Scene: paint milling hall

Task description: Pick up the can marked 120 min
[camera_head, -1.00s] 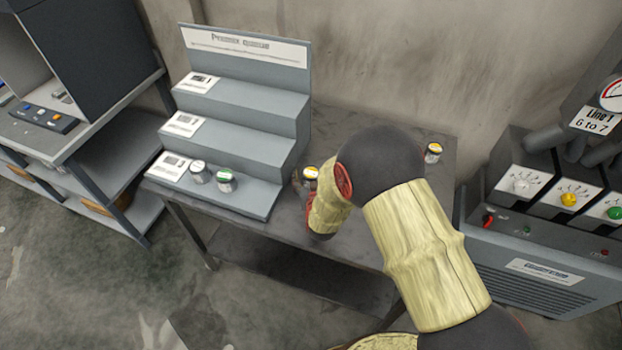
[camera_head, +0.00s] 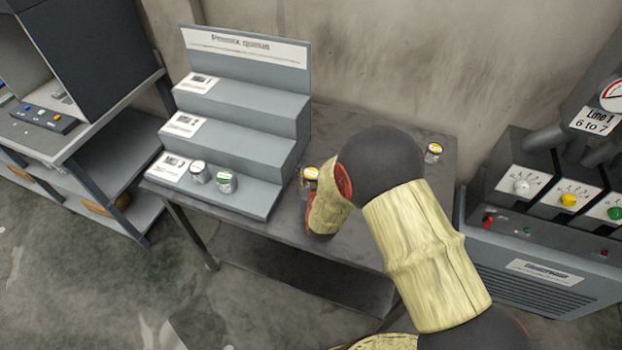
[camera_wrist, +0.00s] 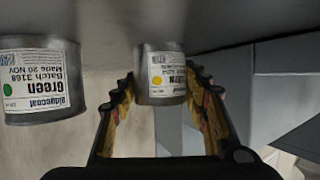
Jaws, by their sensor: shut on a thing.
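A small metal can with a yellow dot on its label (camera_wrist: 158,86) sits between the two fingers of my gripper (camera_wrist: 161,92) in the wrist view, which shows it upside down. The fingers are shut on its sides. The label print is too blurred to find a 120 min mark. In the head view, a yellow-topped can (camera_head: 309,175) shows beside my arm on the grey table, right of the stepped stand; my arm hides the fingers. I cannot tell whether the held can touches the table.
A can labelled Green (camera_wrist: 40,82) is close beside my gripper in the wrist view. Two cans (camera_head: 199,172) (camera_head: 226,182) stand on the lowest step of the stand (camera_head: 240,130). Another yellow-topped can (camera_head: 433,152) is at the table's back right. A control cabinet (camera_head: 540,220) stands right.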

